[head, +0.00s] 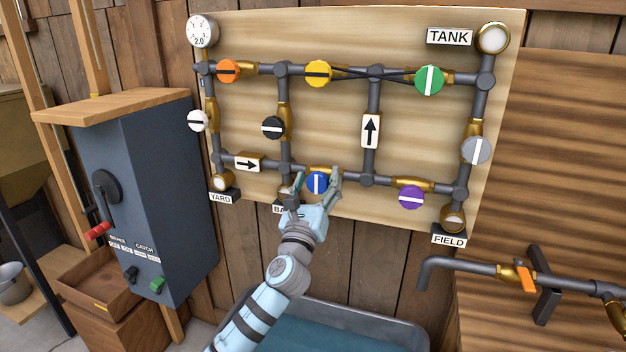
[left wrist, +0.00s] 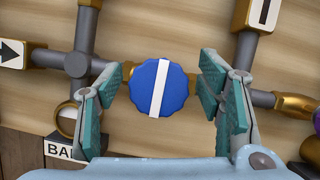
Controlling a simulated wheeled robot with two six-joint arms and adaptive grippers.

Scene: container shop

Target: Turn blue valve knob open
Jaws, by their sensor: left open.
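The blue valve knob (head: 317,183) is on the lower pipe of the wooden board (head: 330,125). Its white stripe stands upright in the head view, across the pipe's run. In the left wrist view the blue knob (left wrist: 159,88) sits between the fingers, with its stripe near upright and slightly tilted. My left gripper (head: 317,188) is open around the knob, one finger on each side. In the left wrist view gaps show between the knob and both fingers of the left gripper (left wrist: 160,97). My right gripper is in neither view.
An orange knob (head: 228,71), yellow knob (head: 318,73), green knob (head: 430,80), black knob (head: 273,127) and purple knob (head: 410,197) are on the same board. A blue-grey box (head: 150,200) stands left. A basin (head: 400,331) is below and a tap pipe (head: 465,265) at right.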

